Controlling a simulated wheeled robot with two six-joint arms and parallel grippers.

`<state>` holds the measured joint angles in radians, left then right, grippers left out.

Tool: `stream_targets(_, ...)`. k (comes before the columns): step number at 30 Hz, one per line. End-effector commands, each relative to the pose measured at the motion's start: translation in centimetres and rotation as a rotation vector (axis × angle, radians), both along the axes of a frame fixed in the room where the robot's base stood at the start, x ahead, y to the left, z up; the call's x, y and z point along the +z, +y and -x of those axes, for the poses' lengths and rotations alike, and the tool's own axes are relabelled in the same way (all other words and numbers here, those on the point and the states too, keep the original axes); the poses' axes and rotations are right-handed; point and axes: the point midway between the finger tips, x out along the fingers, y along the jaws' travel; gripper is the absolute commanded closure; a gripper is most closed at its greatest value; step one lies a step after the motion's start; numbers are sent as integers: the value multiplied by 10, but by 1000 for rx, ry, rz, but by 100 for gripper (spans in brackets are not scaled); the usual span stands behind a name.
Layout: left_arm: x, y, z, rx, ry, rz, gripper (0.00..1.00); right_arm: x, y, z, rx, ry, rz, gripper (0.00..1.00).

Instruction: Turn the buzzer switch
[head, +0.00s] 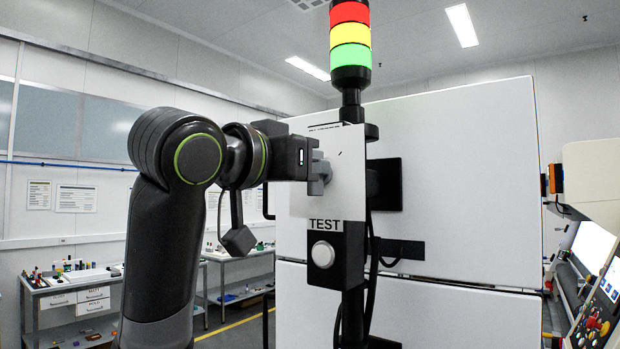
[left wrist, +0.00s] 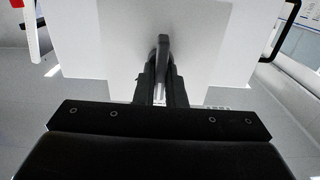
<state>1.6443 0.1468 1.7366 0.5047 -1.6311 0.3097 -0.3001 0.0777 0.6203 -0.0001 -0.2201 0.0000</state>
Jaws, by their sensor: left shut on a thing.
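The buzzer switch is a grey knob (head: 326,169) on the side of a white box (head: 346,200) on the signal tower's pole. My left gripper (head: 315,170) reaches it from the left and is shut on it. In the left wrist view the knob (left wrist: 163,48) stands upright as a thin grey handle between the two dark fingers (left wrist: 162,82). The fingers hide its lower part. The knob's markings cannot be read. My right gripper is in neither view.
A signal tower (head: 350,34) with lit red, yellow and green sections rises above the box. Below is a white round button (head: 323,254) under the label TEST. A large white cabinet (head: 465,180) stands behind. A bench (head: 70,285) with small parts is at left.

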Motion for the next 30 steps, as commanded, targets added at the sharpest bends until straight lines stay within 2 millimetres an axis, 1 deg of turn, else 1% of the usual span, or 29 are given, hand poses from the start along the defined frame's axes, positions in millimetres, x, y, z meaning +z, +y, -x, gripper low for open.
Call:
stream_targets(1, -2, 1, 0, 2, 22, 36, 100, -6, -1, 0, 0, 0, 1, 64)
stream_targets(18, -2, 4, -2, 2, 326, 457, 100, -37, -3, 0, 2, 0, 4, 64)
stream_targets(24, -2, 5, -3, 1, 402, 562, 100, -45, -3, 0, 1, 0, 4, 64)
stream_targets(30, -2, 5, -3, 1, 450, 628, 100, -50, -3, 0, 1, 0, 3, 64)
